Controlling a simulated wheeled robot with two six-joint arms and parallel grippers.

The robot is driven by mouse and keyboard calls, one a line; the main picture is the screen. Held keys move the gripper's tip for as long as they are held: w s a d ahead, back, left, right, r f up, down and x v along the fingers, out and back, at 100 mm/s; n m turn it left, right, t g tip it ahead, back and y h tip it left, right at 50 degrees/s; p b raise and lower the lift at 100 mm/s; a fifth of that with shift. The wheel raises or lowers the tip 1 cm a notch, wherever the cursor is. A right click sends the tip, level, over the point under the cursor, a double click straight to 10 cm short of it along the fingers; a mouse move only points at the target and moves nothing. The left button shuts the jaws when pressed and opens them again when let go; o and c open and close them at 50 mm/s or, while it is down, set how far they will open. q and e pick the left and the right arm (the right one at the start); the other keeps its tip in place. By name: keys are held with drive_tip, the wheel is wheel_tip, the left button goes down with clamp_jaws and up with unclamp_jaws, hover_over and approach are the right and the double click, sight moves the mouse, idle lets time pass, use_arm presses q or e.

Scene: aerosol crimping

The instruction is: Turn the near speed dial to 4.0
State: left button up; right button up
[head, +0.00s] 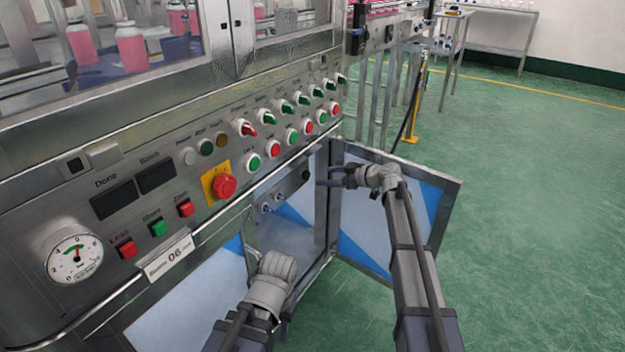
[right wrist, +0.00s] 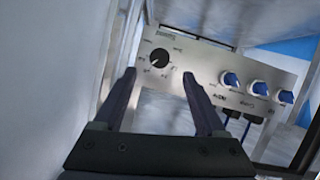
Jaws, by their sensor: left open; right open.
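A black round dial (right wrist: 160,58) with printed marks around it is on a grey metal panel, upside down in the right wrist view. Its small pointer and numbers are too small to read. The dial also shows in the head view (head: 305,174), inside the open cabinet. My right gripper (right wrist: 159,76) is open and empty, its fingertips pointing at the panel on either side of the dial in that view, apart from it. It also shows in the head view (head: 322,177) at the cabinet opening. My left gripper (head: 284,326) is low in front of the machine, mostly hidden behind its wrist.
Blue-capped knobs (right wrist: 259,87) sit beside the dial on the same panel. An open cabinet door (head: 440,205) stands right of my right gripper. Above is the main console with a red emergency button (head: 224,186), switches and a round gauge (head: 74,258). Green floor to the right is clear.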

sight(308, 176)
drive_tip(key=b+x, duration=0.2)
drive_tip(key=x, duration=0.5)
drive_tip(key=shift+d+f+b, duration=0.1)
drive_tip(key=shift+d+b, duration=0.05)
drive_tip(key=shift+b, duration=0.25)
drive_tip(key=shift+w+a+f, duration=0.1)
drive_tip(key=shift+w+a, duration=0.15)
drive_tip(key=shift+a, duration=0.15)
drive_tip(key=shift+c, duration=0.4)
clamp_jaws()
